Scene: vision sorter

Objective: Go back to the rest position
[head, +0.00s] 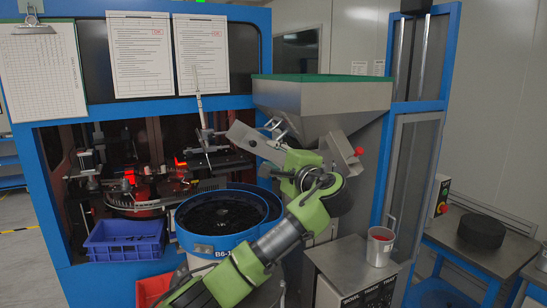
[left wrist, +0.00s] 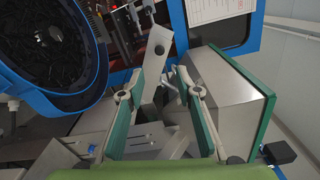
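My left arm, with green covers, reaches up from the bottom of the head view. My left gripper (head: 274,130) is in front of the grey hopper (head: 300,98) with the green rim, right of the blue-rimmed bowl (head: 186,222). In the left wrist view, the two green-padded fingers (left wrist: 160,85) stand well apart, with no object clearly held between them. The bowl (left wrist: 92,28), with dark parts inside, is at their left; the hopper (left wrist: 228,100) is at their right. My right gripper is not in view.
A blue crate (head: 125,253) and a red bin (head: 150,288) stand left of and below the bowl. A metal cup (head: 380,246) stands on a grey cabinet (head: 345,266). A black round part (head: 482,232) lies on the right table. A blue machine frame (head: 262,20) stands behind.

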